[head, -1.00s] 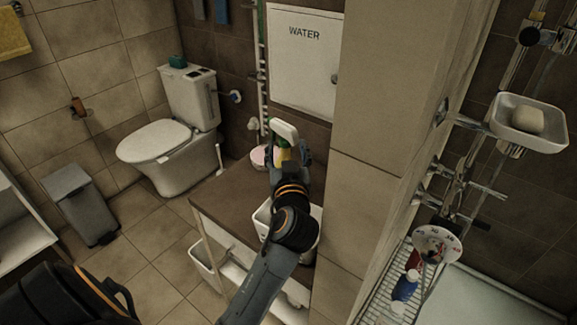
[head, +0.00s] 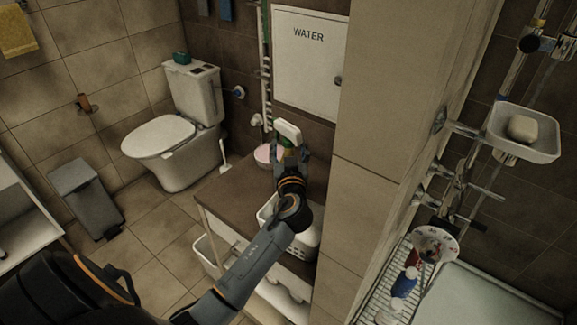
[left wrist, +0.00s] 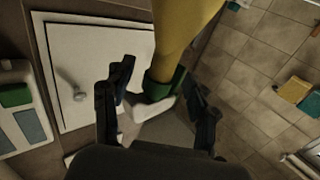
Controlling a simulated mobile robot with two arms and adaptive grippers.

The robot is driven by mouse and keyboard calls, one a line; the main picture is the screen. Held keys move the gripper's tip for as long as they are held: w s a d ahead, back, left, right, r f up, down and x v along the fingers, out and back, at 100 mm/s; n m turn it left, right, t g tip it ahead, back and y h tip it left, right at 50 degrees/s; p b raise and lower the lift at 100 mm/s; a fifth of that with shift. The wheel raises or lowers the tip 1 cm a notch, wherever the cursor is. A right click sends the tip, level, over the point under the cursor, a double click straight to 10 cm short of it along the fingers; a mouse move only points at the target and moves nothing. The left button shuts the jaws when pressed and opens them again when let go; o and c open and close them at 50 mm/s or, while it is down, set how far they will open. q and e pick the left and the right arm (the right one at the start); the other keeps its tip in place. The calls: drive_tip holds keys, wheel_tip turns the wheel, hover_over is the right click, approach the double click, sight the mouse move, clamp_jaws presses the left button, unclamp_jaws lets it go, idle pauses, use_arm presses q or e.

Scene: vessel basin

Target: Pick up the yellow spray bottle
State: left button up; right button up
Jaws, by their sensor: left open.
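The yellow spray bottle shows its white spray head (head: 288,131) and green collar at the back of the brown counter in the head view; its lower part is mostly hidden by my gripper. In the left wrist view its yellow body (left wrist: 180,35) is at the top, with the green collar and white head below. My left gripper (head: 290,156) is open at the bottle, a finger to each side of the collar area in the wrist view (left wrist: 158,78). I cannot tell whether either finger touches it. My right gripper is not in view.
A pink-and-white bowl (head: 266,156) sits left of the bottle. A white basket (head: 304,240) is below my left forearm. The tiled pillar (head: 375,165) stands close on the right, and the white WATER panel (head: 308,65) is behind. The counter's left part (head: 228,190) is clear.

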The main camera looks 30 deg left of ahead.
use_arm(q)
drive_tip(key=shift+s, duration=0.1)
drive_tip(key=shift+c, duration=0.6)
clamp_jaws()
drive_tip(key=shift+r, duration=0.1)
